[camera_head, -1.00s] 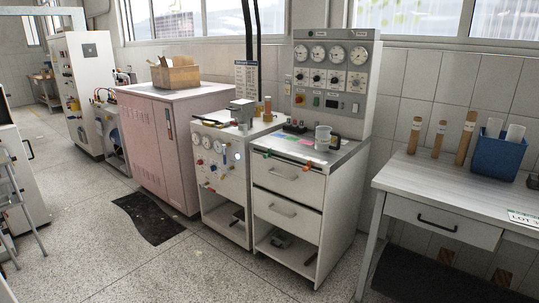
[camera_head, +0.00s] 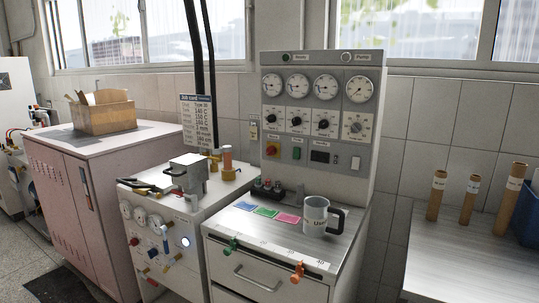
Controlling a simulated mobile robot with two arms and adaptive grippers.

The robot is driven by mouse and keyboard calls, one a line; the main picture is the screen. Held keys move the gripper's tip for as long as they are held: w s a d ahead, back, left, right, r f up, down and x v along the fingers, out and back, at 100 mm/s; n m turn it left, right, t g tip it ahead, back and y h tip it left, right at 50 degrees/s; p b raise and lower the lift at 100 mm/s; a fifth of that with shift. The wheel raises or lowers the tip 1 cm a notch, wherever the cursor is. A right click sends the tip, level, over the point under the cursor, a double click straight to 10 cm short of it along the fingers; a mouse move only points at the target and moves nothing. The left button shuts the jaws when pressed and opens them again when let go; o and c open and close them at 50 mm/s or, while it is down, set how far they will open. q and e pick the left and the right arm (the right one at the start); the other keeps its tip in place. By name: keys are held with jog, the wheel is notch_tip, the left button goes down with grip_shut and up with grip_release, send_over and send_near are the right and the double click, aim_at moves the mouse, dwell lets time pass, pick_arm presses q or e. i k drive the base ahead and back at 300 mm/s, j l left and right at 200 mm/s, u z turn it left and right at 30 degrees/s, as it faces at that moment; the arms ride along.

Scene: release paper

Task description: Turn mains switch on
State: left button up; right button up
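A grey control panel (camera_head: 318,110) stands upright at the back of a white drawer cabinet (camera_head: 262,270). Low on its left side is a red switch on a yellow plate (camera_head: 272,149), which looks like the mains switch; its position is too small to read. A small wall switch box (camera_head: 254,131) is left of the panel. Neither of my grippers is in view.
A mug (camera_head: 316,215) and coloured cards (camera_head: 265,212) lie on the cabinet top before the panel. A gauge unit (camera_head: 165,235) stands left, then a pink cabinet (camera_head: 62,190) with a cardboard box (camera_head: 103,112). A bench (camera_head: 470,255) with brown tubes stands right.

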aim_at(271, 150)
jog(key=i+j, duration=0.2)
jog(key=i+j+z, duration=0.1)
jog(key=j, duration=0.35)
jog(key=i+j, duration=0.25)
jog(key=i+j+z, duration=0.1)
jog(key=j, duration=0.3)
jog(key=i+j, duration=0.25)
jog(key=j, duration=0.15)
jog(key=l+z, duration=0.05)
